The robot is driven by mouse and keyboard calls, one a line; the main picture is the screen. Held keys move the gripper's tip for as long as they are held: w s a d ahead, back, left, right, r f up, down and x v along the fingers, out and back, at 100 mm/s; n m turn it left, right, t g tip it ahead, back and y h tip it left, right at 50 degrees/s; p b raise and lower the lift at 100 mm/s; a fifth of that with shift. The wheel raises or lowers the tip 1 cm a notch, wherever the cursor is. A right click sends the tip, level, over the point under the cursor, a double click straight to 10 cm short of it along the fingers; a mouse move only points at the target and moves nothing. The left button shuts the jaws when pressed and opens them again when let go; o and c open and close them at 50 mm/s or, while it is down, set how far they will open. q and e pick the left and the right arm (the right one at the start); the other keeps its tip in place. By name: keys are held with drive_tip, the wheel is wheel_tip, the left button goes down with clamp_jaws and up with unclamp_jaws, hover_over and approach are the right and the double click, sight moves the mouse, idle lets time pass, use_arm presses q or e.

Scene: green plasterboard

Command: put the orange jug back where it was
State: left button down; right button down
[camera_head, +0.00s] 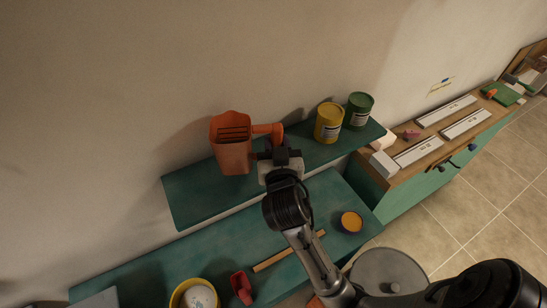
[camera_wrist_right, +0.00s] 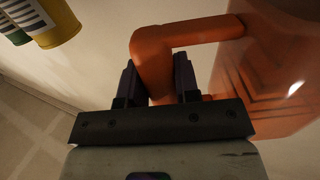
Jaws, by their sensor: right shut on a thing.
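The orange jug (camera_head: 232,150) is at the upper green shelf, left of the paint cans, with its handle pointing right. In the head view I cannot tell whether its base touches the shelf. My right gripper (camera_head: 276,150) is shut on the jug's handle. In the right wrist view the two dark fingers of the gripper (camera_wrist_right: 158,82) stand on either side of the handle, and the jug's body (camera_wrist_right: 275,75) is to the right. My left gripper is not in view.
A yellow can (camera_head: 329,123) and a green can (camera_head: 358,111) stand on the upper shelf (camera_head: 190,197) to the right. The lower green surface (camera_head: 180,255) holds a yellow bucket (camera_head: 180,297), a red tool and a wooden strip. A workbench (camera_head: 405,172) stands at right.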

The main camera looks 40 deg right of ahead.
drive_tip(key=shift+w+a+f, duration=0.15)
drive_tip(key=shift+w+a, duration=0.05)
drive_tip(key=shift+w, duration=0.15)
drive_tip(key=shift+f, duration=0.35)
wheel_tip(320, 180, down, 3)
drive_tip(key=shift+f, duration=0.15)
drive_tip(key=shift+f, duration=0.1)
drive_tip(key=shift+f, duration=0.1)
drive_tip(key=c, duration=0.8)
unclamp_jaws()
drive_tip(key=shift+c, duration=0.2)
